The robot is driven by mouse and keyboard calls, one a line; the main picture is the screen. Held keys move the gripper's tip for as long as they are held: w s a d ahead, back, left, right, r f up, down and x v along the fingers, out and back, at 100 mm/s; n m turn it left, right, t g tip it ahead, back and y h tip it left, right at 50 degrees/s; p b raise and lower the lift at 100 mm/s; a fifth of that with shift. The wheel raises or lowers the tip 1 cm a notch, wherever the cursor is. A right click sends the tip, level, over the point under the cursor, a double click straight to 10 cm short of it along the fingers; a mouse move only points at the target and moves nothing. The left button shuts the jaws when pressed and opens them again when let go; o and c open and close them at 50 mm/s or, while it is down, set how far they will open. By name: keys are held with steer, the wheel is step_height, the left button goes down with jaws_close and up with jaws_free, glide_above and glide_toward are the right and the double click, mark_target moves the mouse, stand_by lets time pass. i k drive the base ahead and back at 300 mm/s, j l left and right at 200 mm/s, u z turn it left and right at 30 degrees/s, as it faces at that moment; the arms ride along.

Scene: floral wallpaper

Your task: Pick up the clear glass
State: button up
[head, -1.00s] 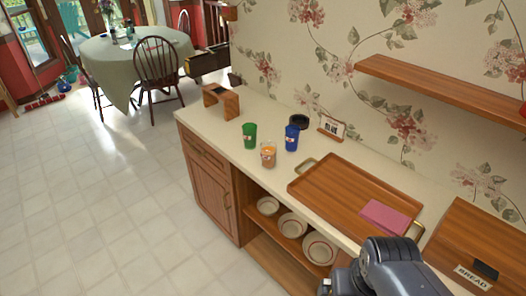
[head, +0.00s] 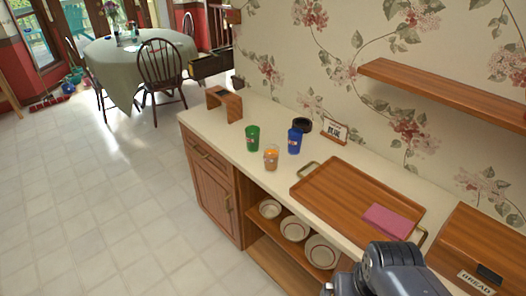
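A clear glass (head: 271,158) with an orange content or label stands upright on the cream counter, near its front edge. A green cup (head: 252,138) stands behind it to the left, and a blue cup (head: 294,141) behind it to the right. My arm shows at the bottom right, over the counter's front edge and well apart from the glass. Only a small dark part of my gripper (head: 328,289) may show at the bottom edge; its fingers cannot be made out.
A wooden tray (head: 335,196) with a pink cloth (head: 386,221) lies right of the cups. A bread box (head: 480,250) is at the far right. A black round bowl (head: 302,125), a small card stand (head: 334,132) and a wooden stand (head: 224,104) sit behind. Bowls (head: 293,228) fill the shelf below.

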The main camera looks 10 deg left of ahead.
mark_target(271, 152)
steer(key=i+j+u, duration=0.6)
steer(key=i, duration=0.2)
steer(key=i+j+u, duration=0.3)
steer(key=i+l, duration=0.05)
steer(key=i, duration=0.05)
